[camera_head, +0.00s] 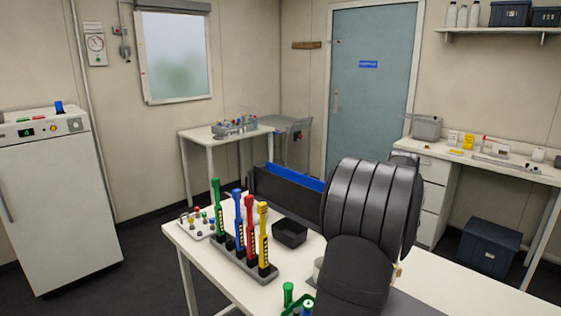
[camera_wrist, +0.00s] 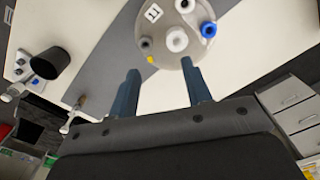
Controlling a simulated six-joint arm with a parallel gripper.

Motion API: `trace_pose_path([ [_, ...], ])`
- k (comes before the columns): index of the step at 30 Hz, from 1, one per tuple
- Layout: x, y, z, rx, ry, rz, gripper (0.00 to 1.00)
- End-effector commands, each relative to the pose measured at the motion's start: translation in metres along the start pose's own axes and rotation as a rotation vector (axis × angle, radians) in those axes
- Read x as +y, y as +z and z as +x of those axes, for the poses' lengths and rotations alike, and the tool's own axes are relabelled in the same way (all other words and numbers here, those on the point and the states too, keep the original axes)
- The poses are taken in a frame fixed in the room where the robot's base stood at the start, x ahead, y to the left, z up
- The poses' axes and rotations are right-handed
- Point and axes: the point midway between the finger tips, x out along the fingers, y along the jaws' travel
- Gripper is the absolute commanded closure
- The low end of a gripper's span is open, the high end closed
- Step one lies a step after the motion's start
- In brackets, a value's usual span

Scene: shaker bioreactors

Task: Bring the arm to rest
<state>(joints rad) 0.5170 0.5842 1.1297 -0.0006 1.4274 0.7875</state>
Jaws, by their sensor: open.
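In the wrist view my gripper (camera_wrist: 160,68) has its two blue-grey fingers spread apart, with nothing between them. Just beyond the fingertips is a round grey vessel top (camera_wrist: 172,52) with several ports, a blue cap (camera_wrist: 208,30) and a white label. I cannot tell whether the right finger touches it. In the head view my dark arm rises over the right part of the white table (camera_head: 430,290) and hides the gripper and that vessel.
On the table a rack (camera_head: 232,262) holds green, blue, red and yellow upright tools. A small black bin (camera_head: 290,234), a long dark box (camera_head: 285,192) with blue inside, and a green-capped item (camera_head: 288,292) stand near my arm. A side bench (camera_head: 490,166) is at right.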

Motion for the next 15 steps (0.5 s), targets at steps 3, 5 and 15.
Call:
trace_pose_path([
  [3,0.021,-0.007,-0.013,0.002,-0.002,0.003,0.55],
  [5,0.03,-0.01,-0.02,0.001,-0.002,0.002,0.55],
  [15,0.086,-0.027,-0.054,0.002,-0.002,0.002,0.55],
])
